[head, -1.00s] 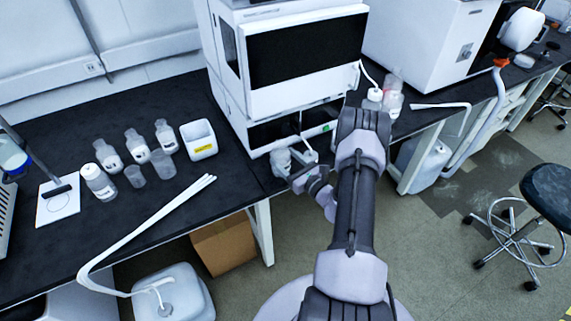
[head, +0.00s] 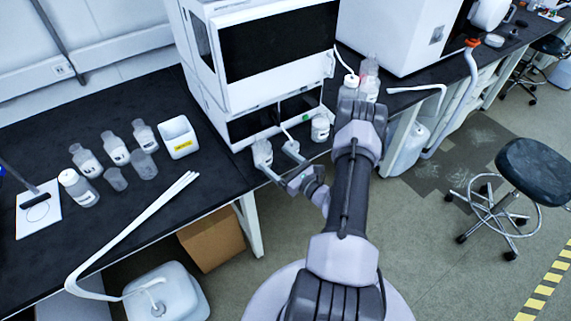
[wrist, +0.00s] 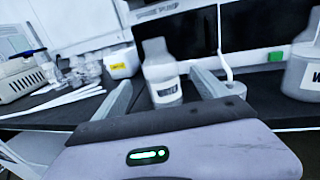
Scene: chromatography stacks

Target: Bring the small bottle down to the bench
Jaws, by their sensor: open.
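A small clear bottle with a white label (head: 262,153) stands upright at the foot of the white instrument stack, near the bench's front edge. In the wrist view the same bottle (wrist: 161,75) shows ahead, between my two fingers. My gripper (head: 277,160) is open and low in front of the stack, its fingers pointing at the bottle; it also shows in the wrist view (wrist: 163,92). I cannot tell whether a finger touches the bottle. Another labelled bottle (head: 320,128) stands to the right, and looks large in the wrist view (wrist: 303,65).
The instrument stack (head: 270,50) rises behind the bottle. Left on the black bench (head: 215,180) are several bottles, two beakers (head: 143,164), a white bin (head: 178,138) and white tubing (head: 120,235). A stool (head: 540,175) stands on the floor to the right.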

